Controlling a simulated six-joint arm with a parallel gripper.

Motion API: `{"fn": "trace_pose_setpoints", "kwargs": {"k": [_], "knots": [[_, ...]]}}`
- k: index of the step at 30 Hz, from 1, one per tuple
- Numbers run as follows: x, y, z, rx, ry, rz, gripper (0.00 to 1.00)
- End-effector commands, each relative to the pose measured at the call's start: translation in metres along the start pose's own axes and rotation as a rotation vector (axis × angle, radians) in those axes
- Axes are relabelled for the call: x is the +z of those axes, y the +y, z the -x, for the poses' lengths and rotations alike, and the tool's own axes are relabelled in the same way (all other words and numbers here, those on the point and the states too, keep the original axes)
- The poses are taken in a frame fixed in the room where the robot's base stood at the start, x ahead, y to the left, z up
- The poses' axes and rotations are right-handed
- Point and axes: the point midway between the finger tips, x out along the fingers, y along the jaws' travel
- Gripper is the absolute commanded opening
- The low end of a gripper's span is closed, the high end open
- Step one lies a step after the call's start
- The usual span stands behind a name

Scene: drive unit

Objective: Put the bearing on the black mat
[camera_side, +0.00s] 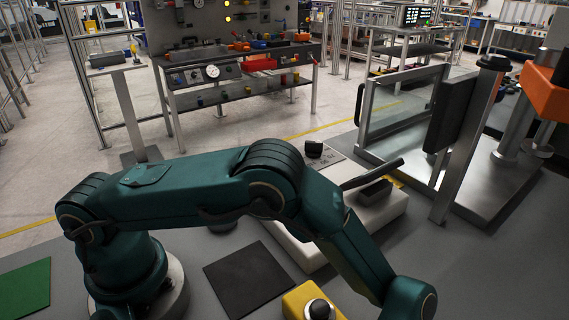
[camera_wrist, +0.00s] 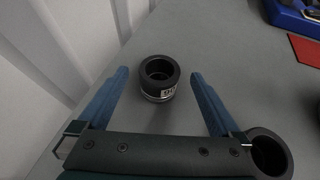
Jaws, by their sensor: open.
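In the wrist view, a short dark hollow cylinder with a pale label, which looks like the bearing (camera_wrist: 159,77), stands upright on the grey surface. My gripper (camera_wrist: 160,74) is open, with one blue finger on each side of it and a gap on both sides. I cannot tell the height of the fingers over the surface. The black mat (camera_side: 248,280) lies flat and empty in the side view, in front of my arm. My gripper is out of the side view, beyond its lower edge.
A second dark ring-shaped part (camera_wrist: 268,153) is beside my right finger's base. A pale ribbed wall (camera_wrist: 70,50) stands to the left. A blue container (camera_wrist: 297,15) and red mat (camera_wrist: 306,50) are top right. The side view shows a green mat (camera_side: 24,287) and yellow box (camera_side: 300,300).

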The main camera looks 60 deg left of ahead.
Motion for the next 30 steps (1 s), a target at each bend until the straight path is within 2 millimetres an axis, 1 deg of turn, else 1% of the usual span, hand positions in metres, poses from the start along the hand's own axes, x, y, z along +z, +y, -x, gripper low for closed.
{"fn": "trace_pose_setpoints", "kwargs": {"k": [1,6,8,15,18,22,28,29,30], "knots": [[-0.002,0.000,-0.007,-0.008,-0.020,0.014,1.00],[-0.004,0.001,-0.018,-0.016,-0.049,0.033,1.00],[-0.003,0.001,-0.024,-0.018,-0.051,0.035,1.00],[-0.002,0.000,-0.054,-0.018,-0.049,0.034,1.00],[-0.002,0.000,-0.062,-0.017,-0.048,0.034,1.00],[-0.002,0.000,-0.066,-0.014,-0.046,0.034,1.00],[-0.002,0.000,-0.066,-0.013,-0.046,0.033,1.00],[-0.002,0.000,-0.066,-0.013,-0.046,0.033,0.89],[-0.002,0.000,-0.066,-0.013,-0.046,0.034,0.73]]}}
